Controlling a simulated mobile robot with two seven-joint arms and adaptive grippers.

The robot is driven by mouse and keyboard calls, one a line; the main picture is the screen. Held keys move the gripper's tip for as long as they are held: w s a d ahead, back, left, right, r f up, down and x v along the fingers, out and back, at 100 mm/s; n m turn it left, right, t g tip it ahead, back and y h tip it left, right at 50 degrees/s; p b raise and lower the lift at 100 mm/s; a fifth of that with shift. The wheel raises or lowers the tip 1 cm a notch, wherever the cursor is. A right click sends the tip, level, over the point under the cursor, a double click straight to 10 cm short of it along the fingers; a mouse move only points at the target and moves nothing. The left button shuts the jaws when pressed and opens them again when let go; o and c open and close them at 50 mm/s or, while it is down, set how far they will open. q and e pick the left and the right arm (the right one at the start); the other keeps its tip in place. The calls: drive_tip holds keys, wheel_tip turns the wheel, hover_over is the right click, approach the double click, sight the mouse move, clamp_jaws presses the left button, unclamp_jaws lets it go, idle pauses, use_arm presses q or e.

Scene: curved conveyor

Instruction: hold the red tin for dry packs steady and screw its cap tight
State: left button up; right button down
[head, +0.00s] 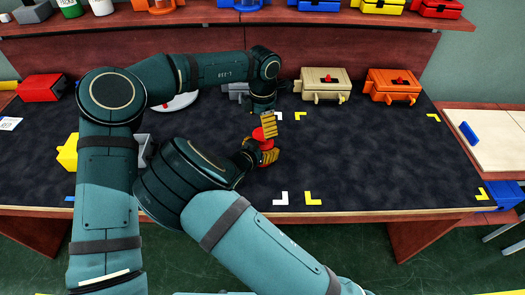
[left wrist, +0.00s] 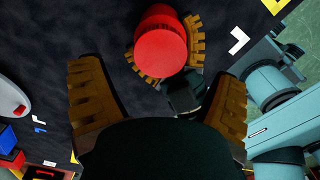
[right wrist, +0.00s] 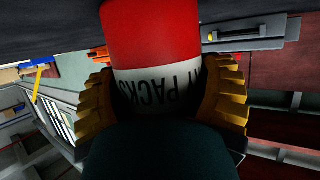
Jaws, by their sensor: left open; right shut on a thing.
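The red tin (head: 267,144) stands on the dark mat near the middle of the table. The right wrist view shows its red body (right wrist: 150,35) and a white label reading "PACKS", upside down. My right gripper (head: 262,156) is shut around the tin's sides. In the left wrist view the tin's round red top (left wrist: 160,50) faces the camera; I cannot tell how tightly the cap sits. My left gripper (left wrist: 160,88) is open and empty above the tin, its two ochre fingers apart and the tin off beyond the fingertips. In the head view, my left gripper (head: 267,125) partly hides the tin.
A beige toolbox (head: 325,82) and an orange toolbox (head: 393,84) stand at the back right. A red box (head: 40,87) and a yellow bin (head: 68,153) are at the left. Yellow and white corner marks lie on the mat.

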sight(262, 148)
use_arm(q)
drive_tip(key=shift+o, duration=0.3)
drive_tip(key=r+n, duration=0.1)
drive_tip(key=n, duration=0.2)
drive_tip(key=shift+r+n, duration=0.2)
drive_tip(key=shift+n, duration=0.1)
wheel_tip(262, 148, up, 2)
drive_tip(key=n, duration=0.5)
drive_tip(key=shift+f, duration=0.1)
drive_tip(key=shift+f, duration=3.9)
